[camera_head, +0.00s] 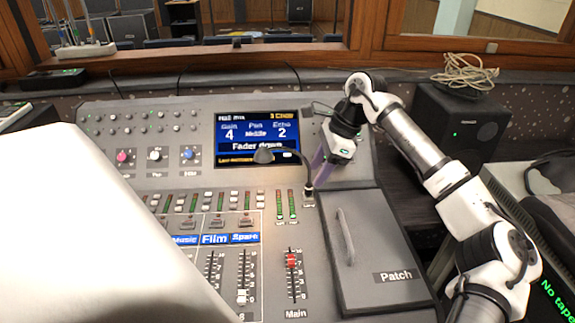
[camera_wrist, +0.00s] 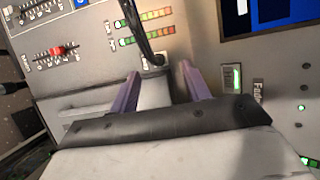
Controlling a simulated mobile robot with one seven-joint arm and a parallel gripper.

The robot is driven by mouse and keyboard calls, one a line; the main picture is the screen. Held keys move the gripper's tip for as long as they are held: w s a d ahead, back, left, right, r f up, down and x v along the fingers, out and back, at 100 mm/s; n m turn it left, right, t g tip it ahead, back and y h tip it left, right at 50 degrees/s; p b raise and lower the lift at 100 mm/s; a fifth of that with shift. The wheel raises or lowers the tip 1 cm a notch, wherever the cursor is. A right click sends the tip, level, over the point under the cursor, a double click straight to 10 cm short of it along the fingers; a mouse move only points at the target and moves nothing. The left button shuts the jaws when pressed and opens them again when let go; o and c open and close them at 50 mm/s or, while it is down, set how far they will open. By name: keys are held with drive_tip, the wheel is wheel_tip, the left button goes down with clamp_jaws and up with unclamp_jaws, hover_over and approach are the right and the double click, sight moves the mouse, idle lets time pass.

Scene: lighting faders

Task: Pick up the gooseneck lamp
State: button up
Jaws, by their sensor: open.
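The gooseneck lamp (camera_head: 308,170) stands on the mixing console. My gripper (camera_head: 318,174) is at the right of the neck, in front of the screen's right edge. In the wrist view my gripper (camera_wrist: 159,72) has its two purple fingers apart, with nothing held between them. The lamp's head is out of the wrist view.
The console (camera_head: 190,200) has a lit screen (camera_head: 258,137), several knobs and faders, including a red Main fader (camera_head: 292,260). A Patch panel (camera_head: 375,250) with a raised handle (camera_head: 345,237) lies right of the faders. A black speaker (camera_head: 460,125) stands behind my arm. A large white surface covers the lower left.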

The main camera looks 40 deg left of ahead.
sight(310, 182)
drive_tip(key=x, duration=0.2)
drive_tip(key=p+x, duration=0.1)
drive_tip(key=x, duration=0.1)
drive_tip(key=shift+s+a, duration=0.15)
drive_tip(key=shift+s, duration=0.1)
drive_tip(key=shift+r, duration=0.1)
clamp_jaws()
